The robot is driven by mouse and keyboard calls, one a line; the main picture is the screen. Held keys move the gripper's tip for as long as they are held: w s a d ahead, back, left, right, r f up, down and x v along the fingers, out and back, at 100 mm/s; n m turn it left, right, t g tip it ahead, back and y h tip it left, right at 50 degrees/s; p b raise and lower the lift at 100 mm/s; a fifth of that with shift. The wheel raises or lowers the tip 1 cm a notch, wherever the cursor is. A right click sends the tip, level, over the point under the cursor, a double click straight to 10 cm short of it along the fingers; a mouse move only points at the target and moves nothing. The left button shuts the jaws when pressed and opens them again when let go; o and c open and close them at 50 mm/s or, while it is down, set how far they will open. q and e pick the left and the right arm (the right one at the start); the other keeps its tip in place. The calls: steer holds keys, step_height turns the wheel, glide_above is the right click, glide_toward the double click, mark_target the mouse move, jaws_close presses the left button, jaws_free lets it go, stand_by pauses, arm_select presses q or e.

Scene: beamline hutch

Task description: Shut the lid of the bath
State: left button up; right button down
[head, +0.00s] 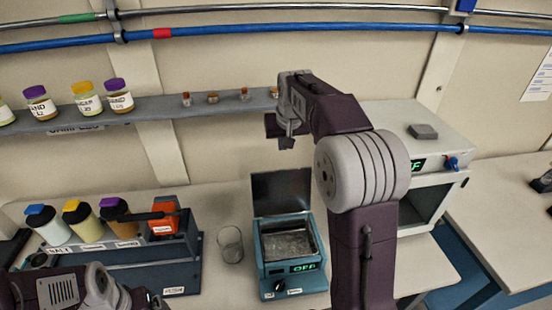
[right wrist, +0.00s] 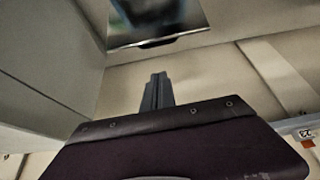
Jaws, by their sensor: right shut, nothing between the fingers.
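The bath (head: 293,283) is a teal box on the bench in the head view, with an open basin and a lit display. Its dark lid (head: 282,192) stands up at the back, open. My right gripper (head: 287,143) is shut and empty, above the lid's top edge in the picture and apart from it. Its closed fingers (right wrist: 157,92) also show in the right wrist view. A dark shiny panel at the top of that view may be the lid; I cannot be sure. My left arm enters at lower left; its jaws are not clear.
A glass beaker (head: 230,245) stands left of the bath. A rack (head: 150,250) of capped bottles is further left. A white oven-like box (head: 440,140) stands to the right, behind my right arm. A wall shelf (head: 160,108) with jars and small items runs behind.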

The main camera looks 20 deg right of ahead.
mark_target(281, 190)
steer(key=p+x, duration=0.1)
steer(key=x, duration=1)
steer(key=s, duration=0.4)
steer(key=shift+a, duration=0.35)
steer(key=shift+w, duration=0.1)
